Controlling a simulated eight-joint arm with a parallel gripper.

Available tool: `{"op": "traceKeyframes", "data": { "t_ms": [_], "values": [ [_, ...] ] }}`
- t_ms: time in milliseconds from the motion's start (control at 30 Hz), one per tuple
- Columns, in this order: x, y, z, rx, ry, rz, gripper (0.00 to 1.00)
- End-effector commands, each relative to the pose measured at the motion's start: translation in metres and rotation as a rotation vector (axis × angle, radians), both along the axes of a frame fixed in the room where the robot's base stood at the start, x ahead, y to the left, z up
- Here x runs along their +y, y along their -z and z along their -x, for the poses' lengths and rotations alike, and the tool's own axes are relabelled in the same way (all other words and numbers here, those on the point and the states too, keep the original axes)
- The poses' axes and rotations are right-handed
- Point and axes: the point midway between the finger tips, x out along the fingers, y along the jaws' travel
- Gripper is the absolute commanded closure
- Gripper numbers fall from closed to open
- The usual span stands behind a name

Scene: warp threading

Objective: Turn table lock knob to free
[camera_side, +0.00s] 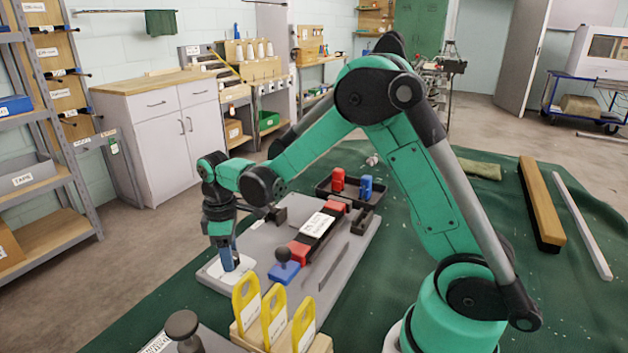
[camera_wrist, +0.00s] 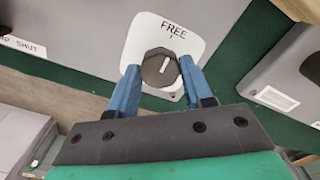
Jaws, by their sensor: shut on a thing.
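The lock knob (camera_wrist: 159,68) is a dark, many-sided knob with a white pointer line, seen in the wrist view. It stands on a white plate (camera_wrist: 139,33) marked FREE, with a small tick under the word. The pointer line is slightly tilted, its upper end toward the right of the tick. My gripper (camera_wrist: 160,74) has its two blue fingers shut on the knob, one on each side. In the side view my gripper (camera_side: 232,262) points down at the white plate (camera_side: 215,273) on the grey table's near left corner; the knob is hidden there by the fingers.
The grey table (camera_side: 262,240) carries a dark bar with red ends and a blue block with a black ball knob (camera_side: 283,266). A wooden rack with yellow-handled tools (camera_side: 272,315) stands in front. A black tray (camera_side: 349,192) holds red and blue pieces behind.

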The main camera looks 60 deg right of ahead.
Motion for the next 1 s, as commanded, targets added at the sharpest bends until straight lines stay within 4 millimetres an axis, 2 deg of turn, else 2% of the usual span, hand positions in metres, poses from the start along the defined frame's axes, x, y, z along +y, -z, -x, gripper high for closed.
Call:
{"op": "traceKeyframes", "data": {
  "t_ms": [67, 100, 167, 200, 533, 800, 1000],
  "values": [
    [0.000, 0.000, 0.000, -0.001, -0.001, 0.000, 1.00],
    [0.000, 0.000, 0.000, -0.001, -0.001, 0.000, 0.44],
    [0.000, 0.000, 0.000, -0.001, -0.001, 0.000, 0.27],
    [0.000, 0.000, 0.000, -0.001, 0.000, 0.000, 0.23],
    [0.000, -0.004, 0.000, 0.000, 0.000, 0.000, 0.23],
    [0.000, -0.040, 0.000, 0.000, 0.000, 0.000, 0.23],
    [0.000, -0.055, 0.000, -0.001, 0.000, 0.001, 0.23]
  ]
}}
